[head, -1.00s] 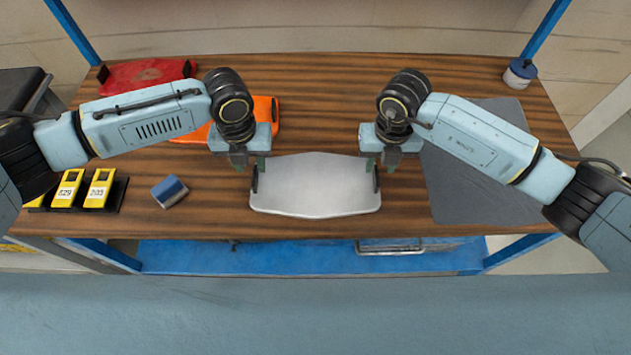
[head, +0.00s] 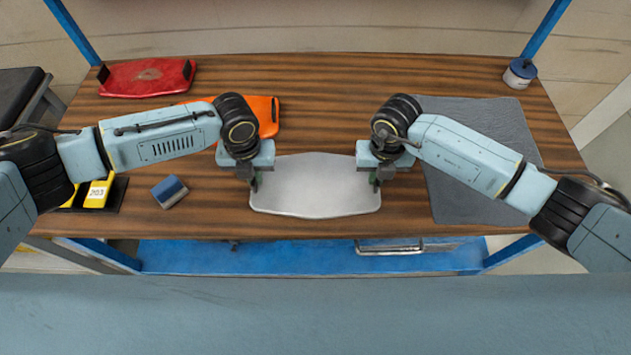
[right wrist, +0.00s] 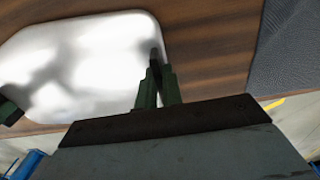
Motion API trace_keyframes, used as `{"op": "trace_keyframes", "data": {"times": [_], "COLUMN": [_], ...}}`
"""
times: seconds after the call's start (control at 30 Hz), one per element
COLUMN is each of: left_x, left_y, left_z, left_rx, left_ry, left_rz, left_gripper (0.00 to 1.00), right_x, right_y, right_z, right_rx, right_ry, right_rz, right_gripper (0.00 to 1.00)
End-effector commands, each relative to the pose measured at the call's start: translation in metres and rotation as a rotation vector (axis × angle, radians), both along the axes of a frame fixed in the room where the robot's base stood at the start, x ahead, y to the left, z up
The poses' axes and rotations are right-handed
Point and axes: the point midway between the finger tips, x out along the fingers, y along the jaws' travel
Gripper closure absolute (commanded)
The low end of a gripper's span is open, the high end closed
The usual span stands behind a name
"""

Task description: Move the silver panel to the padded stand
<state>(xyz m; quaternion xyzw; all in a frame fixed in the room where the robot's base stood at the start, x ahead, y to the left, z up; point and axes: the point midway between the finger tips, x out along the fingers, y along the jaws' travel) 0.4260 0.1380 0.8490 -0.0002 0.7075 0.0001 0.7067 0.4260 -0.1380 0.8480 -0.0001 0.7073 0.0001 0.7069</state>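The silver panel (head: 315,190) lies flat on the wooden table, near its front edge. It has a dark upright handle at each end; the right handle (right wrist: 156,52) shows in the right wrist view. My left gripper (head: 255,182) is down at the left handle and my right gripper (head: 376,181) is at the right handle. In the right wrist view, the green fingers (right wrist: 158,86) of my right gripper sit close together at the handle. Whether either gripper is closed is unclear. A black-topped stand (head: 20,92) at the far left may be the padded stand.
A red panel (head: 147,78) and an orange panel (head: 266,113) lie at the back left. A blue-grey block (head: 169,191) and yellow devices (head: 98,192) are front left. A grey mat (head: 480,150) lies on the right, a round tin (head: 520,73) behind it.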

Motion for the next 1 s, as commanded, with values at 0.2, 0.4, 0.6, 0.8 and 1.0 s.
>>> {"op": "trace_keyframes", "data": {"times": [0.2, 0.4, 0.6, 0.8, 1.0], "left_x": [0.0, 0.001, 0.001, 0.001, 0.001], "left_y": [0.0, 0.0, 0.0, 0.001, 0.001], "left_z": [0.0, 0.001, 0.006, 0.02, 0.039], "left_rx": [0.001, 0.0, 0.0, 0.001, 0.001], "left_ry": [-0.001, -0.001, -0.001, -0.001, -0.001], "left_rz": [0.0, 0.001, 0.001, 0.001, 0.001], "left_gripper": [1.0, 1.0, 1.0, 1.0, 1.0], "right_x": [0.0, 0.001, 0.001, 0.001, 0.001], "right_y": [0.0, 0.0, 0.0, 0.0, 0.0], "right_z": [0.0, 0.001, 0.006, 0.02, 0.039], "right_rx": [0.0, 0.0, 0.0, 0.0, -0.001], "right_ry": [-0.001, -0.002, -0.001, -0.001, -0.001], "right_rz": [0.0, 0.0, -0.001, -0.001, -0.001], "right_gripper": [1.0, 1.0, 1.0, 1.0, 1.0]}}
